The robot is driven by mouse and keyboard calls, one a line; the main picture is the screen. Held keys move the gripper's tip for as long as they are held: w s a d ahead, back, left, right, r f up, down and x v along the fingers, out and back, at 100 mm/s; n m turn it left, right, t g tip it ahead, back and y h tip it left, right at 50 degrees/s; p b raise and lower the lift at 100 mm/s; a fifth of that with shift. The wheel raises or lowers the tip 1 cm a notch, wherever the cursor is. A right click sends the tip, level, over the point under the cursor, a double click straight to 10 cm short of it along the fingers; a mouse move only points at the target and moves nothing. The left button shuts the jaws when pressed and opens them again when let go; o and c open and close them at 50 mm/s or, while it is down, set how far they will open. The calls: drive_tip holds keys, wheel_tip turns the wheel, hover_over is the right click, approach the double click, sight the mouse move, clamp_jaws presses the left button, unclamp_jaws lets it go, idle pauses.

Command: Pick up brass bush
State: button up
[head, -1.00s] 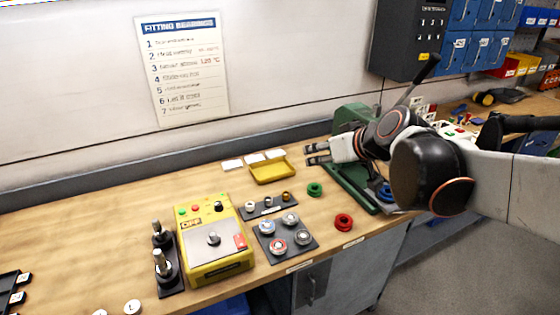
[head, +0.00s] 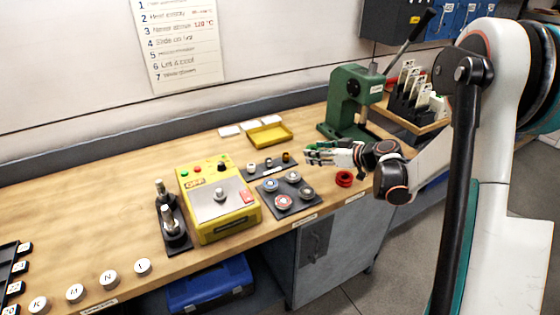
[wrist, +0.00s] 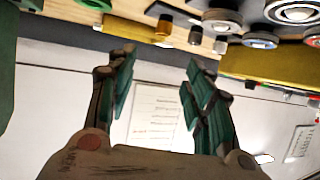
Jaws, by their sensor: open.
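Three small bushes stand in a row on a narrow black strip (head: 261,173). The right-end one looks dark gold and is likely the brass bush (head: 286,157); it also shows in the wrist view (wrist: 165,24).
A black plate (head: 289,205) with several round bearings lies in front of the strip. A yellow heater box (head: 216,203) stands left, a yellow tray (head: 270,136) behind. A green press (head: 350,100) and a red ring (head: 344,179) are right.

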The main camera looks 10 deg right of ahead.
drive_tip(key=shift+w+f, duration=0.1)
drive_tip(key=shift+f, duration=0.8)
drive_tip(key=b, duration=0.2)
approach(284, 154)
drive_tip(key=shift+x, duration=1.15)
drive_tip(key=b+x, duration=0.2)
drive_tip(key=x, duration=0.3)
clamp_jaws()
